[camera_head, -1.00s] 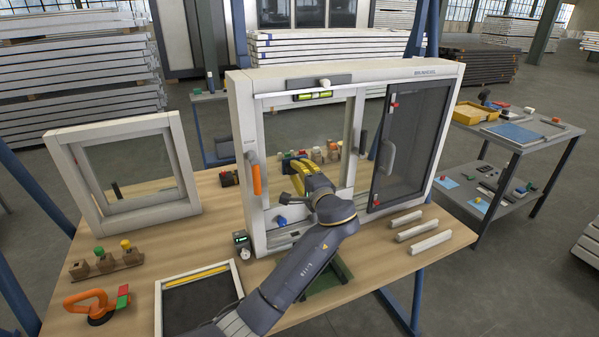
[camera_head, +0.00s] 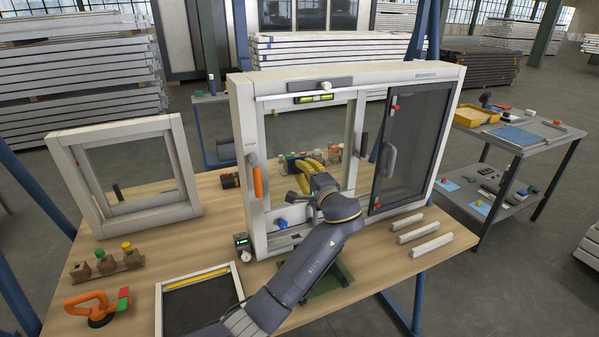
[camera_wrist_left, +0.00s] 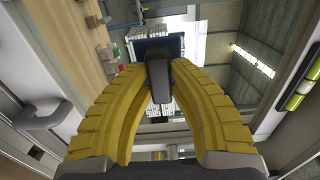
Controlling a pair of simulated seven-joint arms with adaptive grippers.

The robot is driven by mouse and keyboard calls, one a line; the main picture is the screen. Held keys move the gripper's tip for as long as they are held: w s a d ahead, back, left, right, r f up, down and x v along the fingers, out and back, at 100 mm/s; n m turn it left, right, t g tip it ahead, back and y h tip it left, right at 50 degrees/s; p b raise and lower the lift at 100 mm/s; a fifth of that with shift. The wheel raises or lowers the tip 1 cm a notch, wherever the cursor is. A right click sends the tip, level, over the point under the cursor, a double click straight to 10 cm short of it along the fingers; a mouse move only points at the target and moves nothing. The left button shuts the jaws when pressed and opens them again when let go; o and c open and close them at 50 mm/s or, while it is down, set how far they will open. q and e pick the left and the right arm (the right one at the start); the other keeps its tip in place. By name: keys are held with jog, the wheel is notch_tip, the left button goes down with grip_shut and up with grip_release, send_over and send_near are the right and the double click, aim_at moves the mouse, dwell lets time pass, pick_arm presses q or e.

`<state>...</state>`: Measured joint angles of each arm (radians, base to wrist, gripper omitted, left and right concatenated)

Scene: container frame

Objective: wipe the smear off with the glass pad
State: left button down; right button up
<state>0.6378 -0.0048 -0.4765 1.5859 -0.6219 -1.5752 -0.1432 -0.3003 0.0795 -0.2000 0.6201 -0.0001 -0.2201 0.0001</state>
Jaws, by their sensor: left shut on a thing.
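My left gripper (camera_head: 306,166) reaches in front of the window's left opening, its yellow fingers pointing at the glass. In the left wrist view the gripper (camera_wrist_left: 157,78) is shut on the dark grey grip of the glass pad (camera_wrist_left: 158,84). The pad's dark face lies beyond the fingertips. I cannot tell whether the pad touches the glass. In the head view the pad is hard to make out behind the fingers. The window frame (camera_head: 245,130) stands upright on the bench. I cannot make out the smear. My right gripper is not in view.
An orange handle (camera_head: 257,182) sticks out at the window's left side. A dark sash with a grey handle (camera_head: 388,160) fills the right side.

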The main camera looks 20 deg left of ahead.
aim_at(294, 159)
pick_arm(q)
jog(key=w+d, duration=0.4)
jog(key=shift+w+d, duration=0.1)
jog(key=shift+d, duration=0.2)
dwell(0.6)
jog(key=shift+r, duration=0.1)
jog(key=shift+d+r, duration=0.1)
jog(key=shift+r, duration=0.85)
jog(key=shift+s+a+r, duration=0.1)
jog(key=shift+s+a, duration=1.3)
jog(key=shift+a, duration=0.3)
jog(key=shift+s+a, duration=1.2)
jog(key=shift+a, duration=0.25)
